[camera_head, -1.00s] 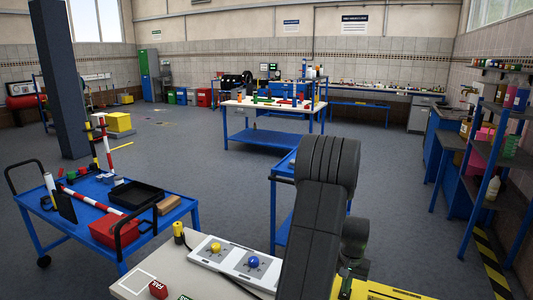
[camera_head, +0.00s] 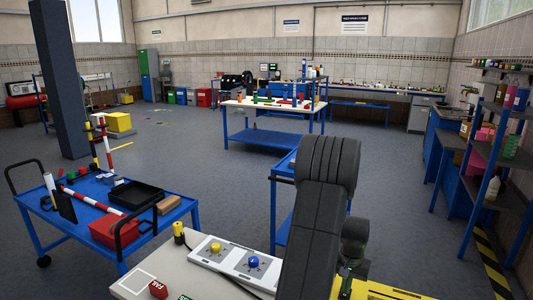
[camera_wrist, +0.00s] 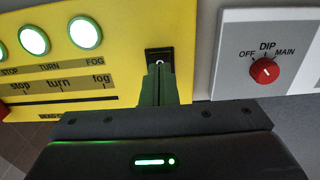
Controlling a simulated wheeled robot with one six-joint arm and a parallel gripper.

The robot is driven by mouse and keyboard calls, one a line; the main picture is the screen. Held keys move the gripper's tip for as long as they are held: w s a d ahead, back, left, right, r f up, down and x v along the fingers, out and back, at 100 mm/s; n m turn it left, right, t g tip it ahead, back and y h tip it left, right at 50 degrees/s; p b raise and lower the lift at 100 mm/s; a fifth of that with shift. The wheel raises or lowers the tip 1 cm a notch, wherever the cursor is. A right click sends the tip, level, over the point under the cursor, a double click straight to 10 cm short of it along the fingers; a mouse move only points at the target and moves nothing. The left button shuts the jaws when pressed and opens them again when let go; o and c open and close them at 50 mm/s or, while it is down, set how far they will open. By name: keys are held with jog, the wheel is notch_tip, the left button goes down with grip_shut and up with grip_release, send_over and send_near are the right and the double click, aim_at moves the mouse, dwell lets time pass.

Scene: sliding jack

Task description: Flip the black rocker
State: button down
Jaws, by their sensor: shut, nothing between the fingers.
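The black rocker (camera_wrist: 152,53) sits in a dark rectangular frame on the yellow panel (camera_wrist: 125,60) in the wrist view. My gripper (camera_wrist: 160,66) is shut and empty, its fingertips right at the rocker and covering its lower part. I cannot tell whether the tips touch it or which way it is tilted. In the head view, the yellow panel (camera_head: 405,293) shows at the bottom edge. My arm hides most of that area, and the rocker cannot be made out there.
Left of the rocker are lit round buttons (camera_wrist: 34,40) above the labels stop, turn and fog. Right of it is a grey box with a red DIP knob (camera_wrist: 264,70). A white plate with yellow and blue knobs (camera_head: 234,259) lies left of my arm.

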aim_at(345, 295)
jog(key=shift+f+b, duration=0.65)
jog(key=shift+f, duration=0.25)
dwell(0.4)
jog(key=shift+r+p, duration=2.15)
jog(key=shift+r, duration=1.4)
jog(key=shift+f, duration=0.15)
notch_tip(345, 295, down, 7)
jog(key=b, duration=0.4)
jog(key=shift+r, duration=0.25)
